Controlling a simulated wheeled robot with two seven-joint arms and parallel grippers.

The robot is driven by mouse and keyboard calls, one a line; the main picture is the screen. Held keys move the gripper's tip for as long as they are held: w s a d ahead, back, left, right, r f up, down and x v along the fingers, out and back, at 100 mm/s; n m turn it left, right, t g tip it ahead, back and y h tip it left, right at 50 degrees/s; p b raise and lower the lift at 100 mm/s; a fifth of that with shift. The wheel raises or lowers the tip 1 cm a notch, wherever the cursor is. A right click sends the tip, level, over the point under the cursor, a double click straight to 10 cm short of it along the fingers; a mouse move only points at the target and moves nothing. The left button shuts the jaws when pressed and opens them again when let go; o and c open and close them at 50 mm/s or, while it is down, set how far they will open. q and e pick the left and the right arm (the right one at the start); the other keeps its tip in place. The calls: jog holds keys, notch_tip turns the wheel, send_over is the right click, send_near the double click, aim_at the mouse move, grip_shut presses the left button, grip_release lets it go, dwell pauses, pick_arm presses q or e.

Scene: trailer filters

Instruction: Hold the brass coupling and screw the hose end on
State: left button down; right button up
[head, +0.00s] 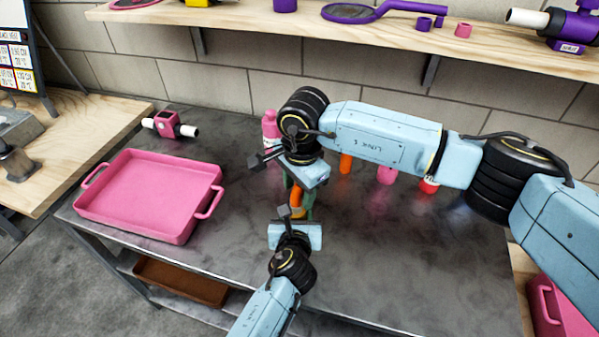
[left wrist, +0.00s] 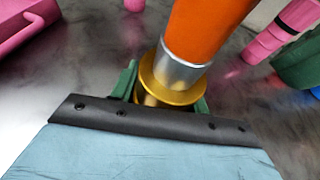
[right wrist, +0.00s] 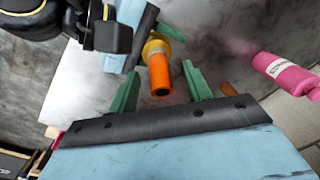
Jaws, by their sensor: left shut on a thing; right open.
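The brass coupling (left wrist: 165,92) is a gold flanged piece between the green fingers of my left gripper (left wrist: 166,98), which is shut on it. A silver collar (left wrist: 182,72) and the orange hose end (left wrist: 205,28) stand up from the coupling. I cannot tell how far they are threaded. In the right wrist view the orange hose end (right wrist: 159,76) lies between the spread green fingers of my right gripper (right wrist: 160,88), which is open. In the head view my right gripper (head: 309,192) is just above my left gripper (head: 296,216), and they largely hide the coupling.
A pink tray (head: 150,237) and a pink valve block (head: 168,125) are on the left of the grey table (head: 360,275). A pink bottle (head: 270,124), an orange item (head: 346,163) and a red item (head: 429,187) stand behind my grippers. The table's front right is clear.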

jog(key=shift+f, duration=0.7)
jog(key=shift+c, duration=0.3)
grip_shut()
jog(key=m, duration=0.5)
jog(key=shift+s, duration=0.1)
jog(key=shift+m, duration=0.3)
jog(key=shift+o, duration=0.2)
grip_release()
jog(key=shift+h, duration=0.3)
